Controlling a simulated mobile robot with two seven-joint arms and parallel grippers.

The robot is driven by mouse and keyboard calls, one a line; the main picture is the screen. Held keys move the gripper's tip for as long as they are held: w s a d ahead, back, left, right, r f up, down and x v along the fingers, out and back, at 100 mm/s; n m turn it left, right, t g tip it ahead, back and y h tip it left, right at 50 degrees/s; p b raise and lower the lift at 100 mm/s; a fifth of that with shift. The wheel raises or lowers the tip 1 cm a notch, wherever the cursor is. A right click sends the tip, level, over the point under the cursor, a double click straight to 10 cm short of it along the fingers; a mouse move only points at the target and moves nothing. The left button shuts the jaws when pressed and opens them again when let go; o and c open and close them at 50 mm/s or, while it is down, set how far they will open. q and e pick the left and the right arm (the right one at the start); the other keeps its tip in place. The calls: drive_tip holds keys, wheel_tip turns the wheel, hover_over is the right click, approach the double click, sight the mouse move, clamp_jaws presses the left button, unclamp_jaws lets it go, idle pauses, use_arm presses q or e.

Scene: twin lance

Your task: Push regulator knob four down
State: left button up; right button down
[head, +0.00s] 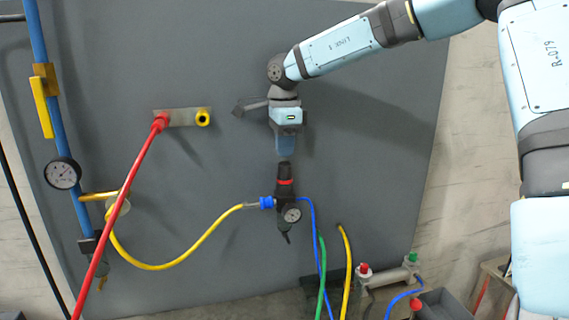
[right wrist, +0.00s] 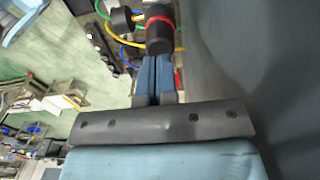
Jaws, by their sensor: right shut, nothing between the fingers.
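The regulator (head: 289,205) is a black unit on the grey panel, with a small round gauge, a red ring and a black knob (head: 285,173) on top. My right gripper (head: 285,155) is shut and empty, pointing down just above the knob. In the right wrist view its blue fingers (right wrist: 155,72) end at the black knob (right wrist: 160,38) with the red ring. I cannot tell whether the fingertips touch it. My left gripper is not in view.
A yellow hose (head: 180,262) joins the regulator's left side, and a blue hose (head: 314,225) its right. A red hose (head: 140,160) hangs from a plate with a yellow fitting (head: 203,117). A blue pipe (head: 57,120) with a gauge (head: 62,173) stands left.

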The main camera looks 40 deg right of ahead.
drive_tip(key=shift+r+p, duration=1.1)
drive_tip(key=shift+r, duration=1.15)
drive_tip(key=shift+s+f, duration=0.1)
